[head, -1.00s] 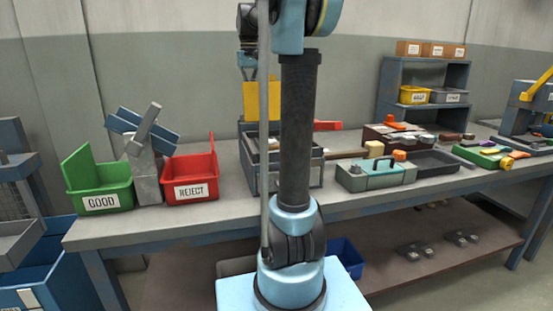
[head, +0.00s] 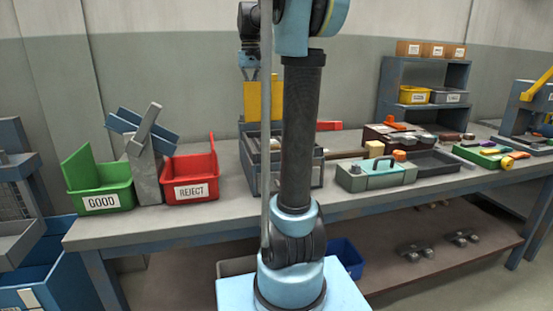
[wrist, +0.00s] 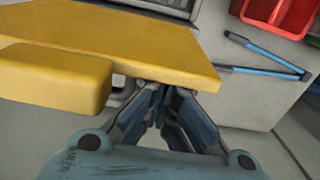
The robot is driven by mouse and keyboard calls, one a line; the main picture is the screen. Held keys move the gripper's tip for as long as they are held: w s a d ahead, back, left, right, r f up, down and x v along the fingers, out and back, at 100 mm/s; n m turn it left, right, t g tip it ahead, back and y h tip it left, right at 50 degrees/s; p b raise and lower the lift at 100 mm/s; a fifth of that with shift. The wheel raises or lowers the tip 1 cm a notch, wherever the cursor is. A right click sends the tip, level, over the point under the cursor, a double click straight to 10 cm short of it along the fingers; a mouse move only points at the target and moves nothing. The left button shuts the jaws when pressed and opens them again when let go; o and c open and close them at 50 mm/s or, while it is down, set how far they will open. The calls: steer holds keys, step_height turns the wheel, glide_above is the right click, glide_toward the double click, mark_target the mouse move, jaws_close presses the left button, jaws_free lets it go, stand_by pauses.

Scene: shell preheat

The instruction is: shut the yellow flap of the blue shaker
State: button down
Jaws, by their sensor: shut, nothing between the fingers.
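The yellow flap (head: 264,103) stands raised, roughly upright, at the back of the blue shaker (head: 248,166) on the bench. My arm hides part of the flap and of the shaker. My gripper (head: 250,76) is at the top left part of the flap in the head view. In the wrist view the flap (wrist: 120,48) fills the upper left as a large yellow panel with a thicker block on it. My gripper (wrist: 161,92) is shut and empty, its fingertips close by the flap's edge. I cannot tell whether they touch.
The red REJECT bin (head: 191,178) stands left of the shaker, with the green GOOD bin (head: 100,188) further left. A green-grey toolbox (head: 376,177) stands to the right. Bare bench lies between the red bin and the shaker.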

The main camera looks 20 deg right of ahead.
steer(key=shift+s, duration=2.75)
step_height(320, 180, up, 10)
